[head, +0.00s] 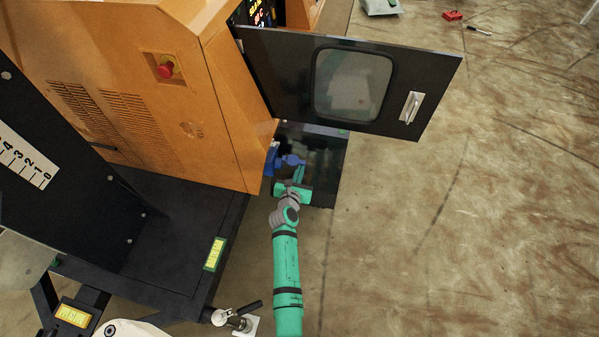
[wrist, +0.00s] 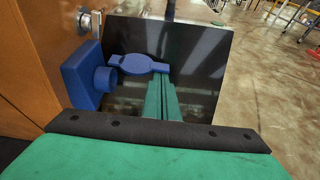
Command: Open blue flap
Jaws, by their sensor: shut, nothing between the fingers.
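The blue flap (wrist: 143,65) is a rounded plate with a narrow end. In the wrist view it sticks out to the right from the upper side of a blue socket (wrist: 82,75) with a round front. The socket is on the orange cabinet's side wall. In the head view the flap (head: 293,160) is small, beside the cabinet's lower right corner. My gripper (wrist: 160,76) is shut, its green fingers together and empty. Its fingertips are right at the flap's underside or near edge; I cannot tell if they touch. The gripper also shows in the head view (head: 297,177).
A black cabinet door (head: 440,75) with a window and a handle (head: 411,107) stands open above and beyond my gripper. The orange cabinet (head: 215,110) is to the left. A dark panel (wrist: 205,50) lies behind the flap. The floor (head: 450,220) to the right is clear.

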